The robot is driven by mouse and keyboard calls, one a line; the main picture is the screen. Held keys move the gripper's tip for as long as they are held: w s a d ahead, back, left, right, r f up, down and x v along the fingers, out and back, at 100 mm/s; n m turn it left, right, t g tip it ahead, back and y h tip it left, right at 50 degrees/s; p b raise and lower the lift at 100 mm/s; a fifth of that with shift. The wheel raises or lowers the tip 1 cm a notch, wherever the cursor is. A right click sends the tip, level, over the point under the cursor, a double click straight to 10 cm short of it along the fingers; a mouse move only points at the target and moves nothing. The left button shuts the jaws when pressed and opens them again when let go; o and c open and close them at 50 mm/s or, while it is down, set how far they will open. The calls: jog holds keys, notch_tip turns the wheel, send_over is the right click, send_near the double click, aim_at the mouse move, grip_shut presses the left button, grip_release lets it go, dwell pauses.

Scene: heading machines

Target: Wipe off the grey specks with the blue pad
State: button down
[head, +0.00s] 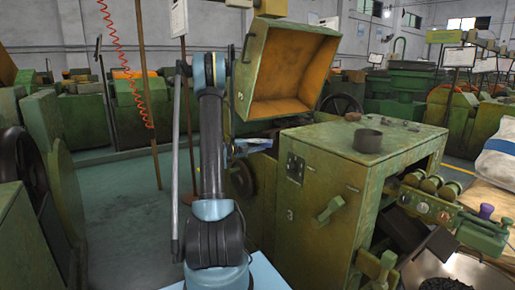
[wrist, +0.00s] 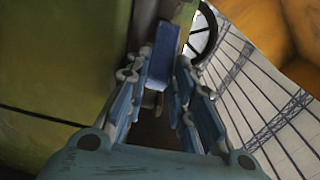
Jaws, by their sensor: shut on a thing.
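My gripper (wrist: 160,72) shows from behind in the wrist view, with its two blue jointed fingers reaching forward. It is shut on the blue pad (wrist: 165,44), a dark blue block between the fingertips. In the head view a small light blue part, which looks like my gripper (head: 250,146), shows beside the green machine, below the raised hood. The pad cannot be made out clearly there. I cannot make out any grey specks in either view.
A green machine cabinet (head: 330,165) with a dark round cup (head: 368,141) on top stands right of my arm. An open green hood (head: 285,68) with an orange inside rises behind it. A wooden pole (head: 148,95) and red coiled hose (head: 127,65) hang left. Floor (head: 125,205) at left is clear.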

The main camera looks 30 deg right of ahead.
aim_at(269, 157)
jog(key=shift+f, duration=0.2)
jog(key=shift+s, duration=0.15)
jog(key=shift+s+d, duration=0.15)
jog(key=shift+s, duration=1.8)
jog(key=shift+s+d, duration=0.15)
jog(key=shift+s, duration=1.8)
jog(key=shift+s+d, duration=0.15)
jog(key=shift+s, duration=1.8)
jog(key=shift+f, duration=0.1)
jog(key=shift+w, duration=0.15)
jog(key=shift+w+a, duration=0.15)
jog(key=shift+w, duration=0.75)
jog(key=shift+w+a+r, duration=0.1)
jog(key=shift+w, duration=1.45)
jog(key=shift+w+a+r, duration=0.1)
jog(key=shift+w, duration=1.45)
jog(key=shift+w+a+f, duration=0.15)
jog(key=shift+w, duration=1.75)
